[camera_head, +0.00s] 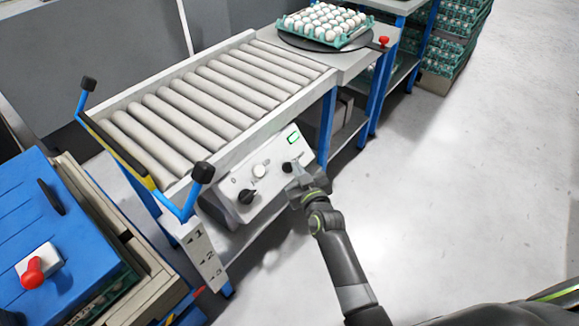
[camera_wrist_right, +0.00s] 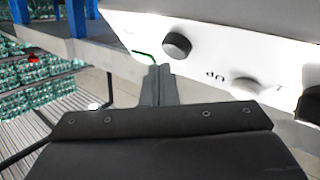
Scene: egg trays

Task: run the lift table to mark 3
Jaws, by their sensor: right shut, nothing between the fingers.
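The lift table with its grey rollers (camera_head: 210,95) stands at the centre left of the head view. A scale plate (camera_head: 207,262) with marks 1, 2 and 3, top to bottom, hangs at its near corner; no pointer on it can be made out. Its white control panel (camera_head: 228,185) carries a large black knob (camera_head: 247,197), a white button (camera_head: 259,171), a small black knob (camera_wrist_right: 177,45) and a green-lit frame (camera_head: 293,138). In the wrist view "UP" is printed near the white button (camera_wrist_right: 246,88). My right gripper (camera_head: 297,174) is shut and empty, close before the panel; contact cannot be told.
A tray of white eggs (camera_head: 342,41) sits on a dark round plate on the bench behind. A blue box (camera_head: 85,235) with a red knob (camera_head: 33,272) stands at the left. Stacked egg trays (camera_head: 455,35) stand at the back. The floor at right is clear.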

